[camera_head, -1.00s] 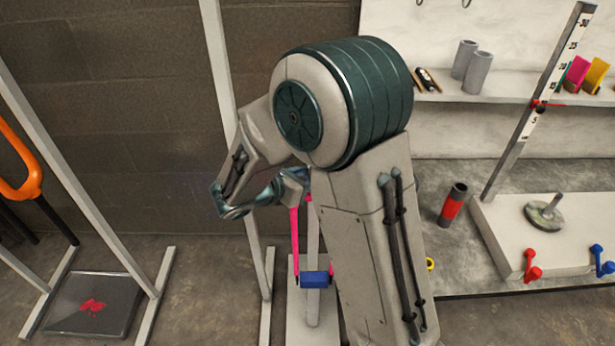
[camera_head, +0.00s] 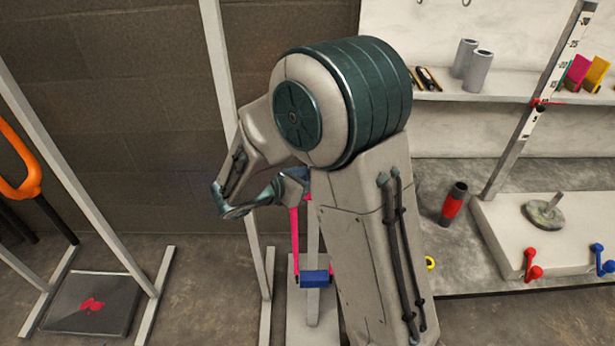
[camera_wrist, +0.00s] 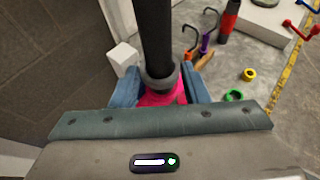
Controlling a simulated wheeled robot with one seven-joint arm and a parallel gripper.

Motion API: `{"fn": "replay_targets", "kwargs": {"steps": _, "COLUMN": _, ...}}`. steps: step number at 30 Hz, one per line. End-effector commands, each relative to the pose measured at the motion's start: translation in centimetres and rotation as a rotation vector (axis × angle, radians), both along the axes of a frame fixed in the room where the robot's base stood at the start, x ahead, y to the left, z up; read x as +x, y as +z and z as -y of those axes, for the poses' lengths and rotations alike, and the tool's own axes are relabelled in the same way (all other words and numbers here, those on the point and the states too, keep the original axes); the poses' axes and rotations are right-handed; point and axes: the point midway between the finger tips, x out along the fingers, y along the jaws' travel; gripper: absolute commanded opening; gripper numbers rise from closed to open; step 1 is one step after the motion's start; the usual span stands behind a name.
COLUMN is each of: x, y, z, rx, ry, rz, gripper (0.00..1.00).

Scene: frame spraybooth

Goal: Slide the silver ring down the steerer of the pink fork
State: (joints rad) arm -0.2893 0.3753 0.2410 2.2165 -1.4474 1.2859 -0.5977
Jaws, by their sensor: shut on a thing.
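The pink fork (camera_head: 294,240) stands in a holder in the head view, partly hidden behind my arm. In the wrist view its black steerer (camera_wrist: 154,35) rises between my fingers, and its pink crown (camera_wrist: 165,98) shows just below. The silver ring (camera_wrist: 159,77) is around the steerer, close above the crown; I cannot tell whether they touch. My gripper (camera_wrist: 160,88) is shut on the ring, with a blue finger on each side. In the head view my arm hides the ring.
A blue block (camera_head: 315,279) spans the fork's lower end. An orange fork (camera_head: 20,175) hangs on a rack at left. At right, a bench carries a red-and-black cylinder (camera_head: 453,204) and a pale slab (camera_head: 500,225). Grey tubes (camera_head: 479,70) stand on a shelf. Upright posts flank my arm.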

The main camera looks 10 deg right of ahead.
Motion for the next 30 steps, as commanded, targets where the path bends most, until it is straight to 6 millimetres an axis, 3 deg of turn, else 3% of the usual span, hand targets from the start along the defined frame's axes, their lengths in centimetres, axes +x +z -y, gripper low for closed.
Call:
{"fn": "replay_targets", "kwargs": {"steps": 25, "x": 0.0, "y": -0.61, "z": 0.0, "rx": 0.0, "ry": 0.0, "rz": 0.0, "gripper": 0.2}}
{"fn": "replay_targets", "kwargs": {"steps": 26, "x": 0.0, "y": -0.61, "z": 0.0, "rx": 0.0, "ry": 0.0, "rz": 0.0, "gripper": 0.44}}
{"fn": "replay_targets", "kwargs": {"steps": 27, "x": 0.0, "y": -0.61, "z": 0.01, "rx": 0.0, "ry": 0.0, "rz": 0.0, "gripper": 0.55}}
{"fn": "replay_targets", "kwargs": {"steps": 28, "x": 0.0, "y": -0.61, "z": 0.0, "rx": 0.0, "ry": 0.0, "rz": 0.0, "gripper": 0.63}}
{"fn": "replay_targets", "kwargs": {"steps": 30, "x": 0.0, "y": -0.61, "z": 0.0, "rx": 0.0, "ry": 0.0, "rz": 0.0, "gripper": 0.66}}
